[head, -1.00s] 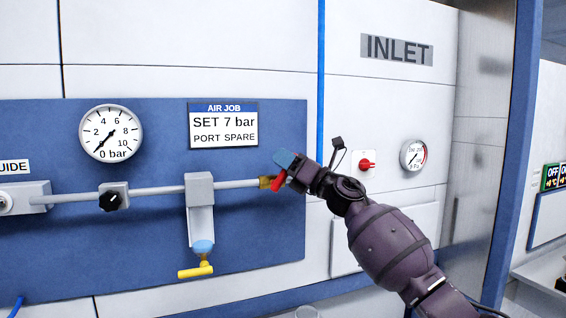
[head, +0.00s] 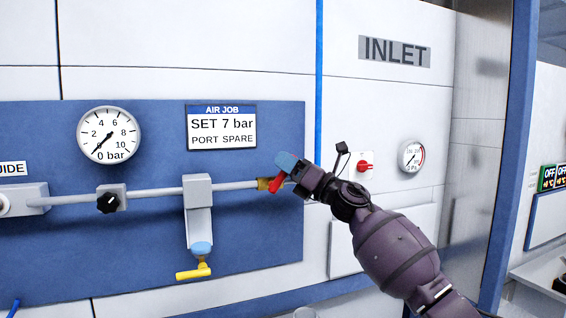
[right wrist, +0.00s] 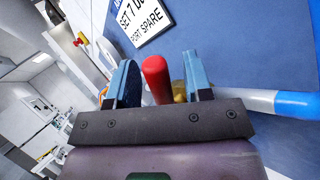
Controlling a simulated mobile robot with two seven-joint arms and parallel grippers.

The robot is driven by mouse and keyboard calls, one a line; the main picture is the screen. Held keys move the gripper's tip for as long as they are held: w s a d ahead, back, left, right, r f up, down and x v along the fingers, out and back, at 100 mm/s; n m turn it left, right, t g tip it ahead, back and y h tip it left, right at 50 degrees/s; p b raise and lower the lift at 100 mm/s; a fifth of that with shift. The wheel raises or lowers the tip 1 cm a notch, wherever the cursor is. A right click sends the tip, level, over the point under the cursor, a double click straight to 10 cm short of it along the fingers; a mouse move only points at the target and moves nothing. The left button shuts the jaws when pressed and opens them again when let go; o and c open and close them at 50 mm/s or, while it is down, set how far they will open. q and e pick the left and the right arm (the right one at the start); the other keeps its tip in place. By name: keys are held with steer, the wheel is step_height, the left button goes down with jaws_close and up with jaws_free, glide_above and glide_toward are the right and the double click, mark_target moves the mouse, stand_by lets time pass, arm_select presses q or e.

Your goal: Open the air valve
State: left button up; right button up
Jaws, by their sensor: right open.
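The air valve has a brass body (head: 263,184) at the right end of the grey pipe on the blue panel, and a red lever (head: 275,184). The lever slants in the head view, partly hidden by my gripper. My right gripper (head: 286,168) is at the valve with its blue fingers beside the lever. In the right wrist view the red lever (right wrist: 157,80) stands between the two open fingers, with visible gaps, and the brass part (right wrist: 180,92) shows behind it. The round gauge (head: 109,134) has its needle near 0 bar. My left gripper is out of view.
A black knob (head: 107,202) and a grey block (head: 198,191) sit along the pipe (head: 155,194). A yellow-handled tap (head: 194,271) hangs below the block. A red switch (head: 364,166) and a smaller gauge (head: 411,156) are on the white wall to the right.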

steer(key=v, duration=0.9)
steer(key=shift+d, duration=0.1)
